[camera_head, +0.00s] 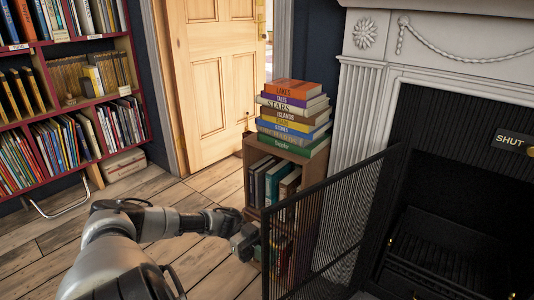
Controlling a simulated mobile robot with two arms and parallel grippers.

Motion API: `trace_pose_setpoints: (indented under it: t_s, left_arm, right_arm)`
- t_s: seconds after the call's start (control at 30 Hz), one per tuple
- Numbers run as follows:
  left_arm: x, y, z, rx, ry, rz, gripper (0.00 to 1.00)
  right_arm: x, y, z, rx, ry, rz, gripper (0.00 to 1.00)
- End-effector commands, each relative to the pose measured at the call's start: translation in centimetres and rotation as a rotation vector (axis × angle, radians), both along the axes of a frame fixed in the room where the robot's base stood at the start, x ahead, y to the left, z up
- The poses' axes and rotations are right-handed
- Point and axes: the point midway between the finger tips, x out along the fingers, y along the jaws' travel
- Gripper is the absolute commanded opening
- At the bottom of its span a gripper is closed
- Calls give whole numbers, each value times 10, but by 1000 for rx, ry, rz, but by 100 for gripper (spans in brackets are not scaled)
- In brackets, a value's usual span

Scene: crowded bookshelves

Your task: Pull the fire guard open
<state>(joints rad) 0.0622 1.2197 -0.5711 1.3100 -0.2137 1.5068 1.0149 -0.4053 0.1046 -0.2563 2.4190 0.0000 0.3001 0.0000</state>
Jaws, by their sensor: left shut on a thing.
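The fire guard (335,222) is a dark mesh panel with a black frame. It stands at an angle out from the fireplace (445,210), its near edge at the left and its far edge close to the fireplace opening. My left arm comes in from the bottom left. My left gripper (250,240) is at the guard's near left edge and is shut on it; the fingertips and exact contact are hard to make out. The fireplace opening with its dark grate (440,252) shows to the right of the panel. My right gripper is not in view.
A small wooden bookcase (252,160) with a stack of books (295,115) on top stands just behind the guard. A red-edged bookshelf (95,100) is at the left, and a wooden door (215,80) is at the back. The wooden floor (60,235) at the left is mostly clear. A plate reading "SHUT" (510,139) is at the right.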

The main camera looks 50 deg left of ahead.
Motion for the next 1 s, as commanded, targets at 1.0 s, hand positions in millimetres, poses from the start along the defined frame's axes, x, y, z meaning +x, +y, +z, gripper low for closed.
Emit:
trace_pose_setpoints:
  t_s: [1.0]
  left_arm:
    - [0,9,-1,3,2,2,35]
  right_arm:
    - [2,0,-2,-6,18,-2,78]
